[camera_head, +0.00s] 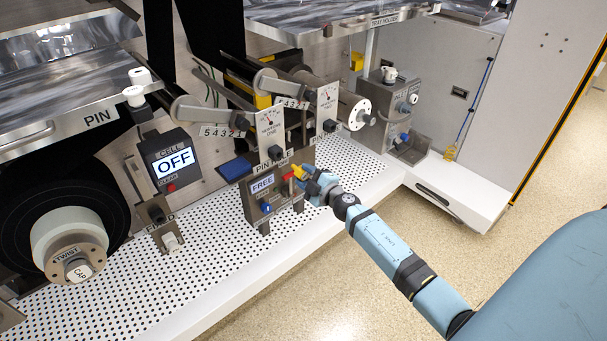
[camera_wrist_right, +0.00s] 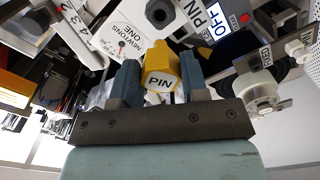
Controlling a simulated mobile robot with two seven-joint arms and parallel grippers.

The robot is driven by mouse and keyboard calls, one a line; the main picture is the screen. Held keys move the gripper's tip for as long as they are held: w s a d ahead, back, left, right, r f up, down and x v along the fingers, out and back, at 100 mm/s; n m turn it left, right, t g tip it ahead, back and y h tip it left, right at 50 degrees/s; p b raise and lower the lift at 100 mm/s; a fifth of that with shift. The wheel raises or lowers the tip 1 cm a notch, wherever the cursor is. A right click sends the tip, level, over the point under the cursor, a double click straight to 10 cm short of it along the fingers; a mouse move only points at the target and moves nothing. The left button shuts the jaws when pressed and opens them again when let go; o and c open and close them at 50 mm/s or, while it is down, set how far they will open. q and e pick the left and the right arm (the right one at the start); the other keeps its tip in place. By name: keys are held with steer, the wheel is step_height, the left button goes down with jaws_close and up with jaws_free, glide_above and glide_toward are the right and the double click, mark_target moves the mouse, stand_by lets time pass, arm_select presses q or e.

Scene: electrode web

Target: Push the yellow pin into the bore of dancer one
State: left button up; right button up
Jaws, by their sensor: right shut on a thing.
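My right gripper (camera_head: 308,177) is shut on the yellow pin (camera_head: 299,171), in front of the grey pin-hole box (camera_head: 258,206) with a FREE display. In the right wrist view the yellow pin (camera_wrist_right: 160,66), marked PIN, sits between the two blue fingers; its far end is hidden. Dancer one (camera_head: 204,113) is the grey arm with a number scale, beside the NEWTONS ONE gauge (camera_head: 270,128). The gauge (camera_wrist_right: 126,40) also shows in the right wrist view. I cannot make out the bore of dancer one. My left gripper is not in view.
A second dancer (camera_head: 285,88) and gauge (camera_head: 327,103) stand to the right of the first. The CELL box (camera_head: 172,160), reading OFF, and a roll (camera_head: 72,235) are at left. The perforated white deck (camera_head: 215,262) is mostly clear in front.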

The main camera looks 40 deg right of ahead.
mark_target(295, 167)
steer(key=shift+s+d+f, duration=0.15)
steer(key=shift+w+a+b, duration=0.15)
steer(key=shift+w+b, duration=0.05)
steer(key=shift+w, duration=1.25)
steer(key=shift+w+a+b, duration=0.1)
steer(key=shift+w+b, duration=0.05)
steer(key=shift+w, duration=1.35)
steer(key=shift+p, duration=0.3)
steer(key=shift+w+a+b, duration=0.15)
steer(key=shift+w+b, duration=0.4)
steer(key=shift+w, duration=1.45)
steer(key=o, duration=1.1)
